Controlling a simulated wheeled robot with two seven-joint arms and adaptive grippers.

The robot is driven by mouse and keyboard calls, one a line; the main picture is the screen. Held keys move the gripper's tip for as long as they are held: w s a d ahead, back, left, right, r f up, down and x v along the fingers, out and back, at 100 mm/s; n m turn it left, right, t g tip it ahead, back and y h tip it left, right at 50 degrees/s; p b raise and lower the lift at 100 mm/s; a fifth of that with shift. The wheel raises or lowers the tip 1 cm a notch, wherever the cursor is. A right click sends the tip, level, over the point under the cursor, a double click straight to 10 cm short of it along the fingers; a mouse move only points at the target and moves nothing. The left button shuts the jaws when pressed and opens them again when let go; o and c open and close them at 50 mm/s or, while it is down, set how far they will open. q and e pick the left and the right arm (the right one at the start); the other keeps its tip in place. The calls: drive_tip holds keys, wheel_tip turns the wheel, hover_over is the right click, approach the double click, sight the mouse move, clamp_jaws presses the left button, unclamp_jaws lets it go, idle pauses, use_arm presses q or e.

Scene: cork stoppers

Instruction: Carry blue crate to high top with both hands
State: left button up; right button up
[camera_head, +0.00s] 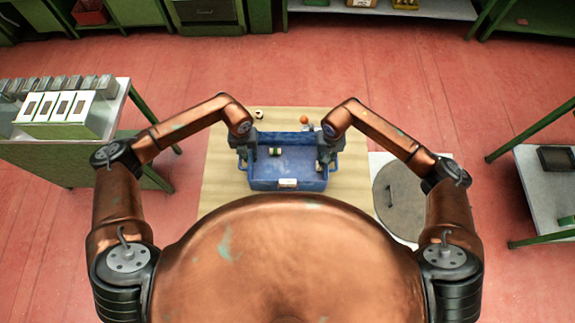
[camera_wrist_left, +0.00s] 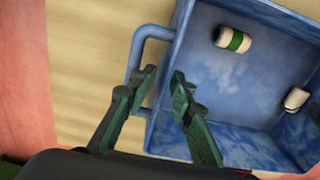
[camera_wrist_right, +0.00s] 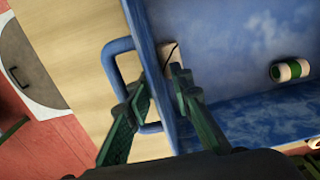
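The blue crate (camera_head: 270,183) stands on a pale wooden top (camera_head: 215,175) in front of me. Its left handle shows in the left wrist view (camera_wrist_left: 137,62) and its right handle in the right wrist view (camera_wrist_right: 112,62). A white and green cylinder (camera_head: 275,151) lies in the crate. My left gripper (camera_wrist_left: 164,72) is at the left handle, its fingers apart. My right gripper (camera_wrist_right: 155,80) is at the right handle, its fingers also apart, one outside the crate wall and one inside. I cannot tell whether the fingers touch the crate. Which surface is the high top is unclear.
An orange ball (camera_head: 304,119) and a small whitish piece (camera_head: 259,113) lie beyond the crate. A green table (camera_head: 60,150) with white boxes stands left. A grey round plate (camera_head: 400,200) lies right of the wooden top. A shelf (camera_head: 545,195) stands far right. Red floor is open beyond.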

use_arm(q)
wheel_tip(320, 180, up, 7)
drive_tip(key=shift+f, duration=0.2)
use_arm(e)
wheel_tip(320, 180, up, 11)
drive_tip(key=shift+r, duration=0.5)
idle(0.5)
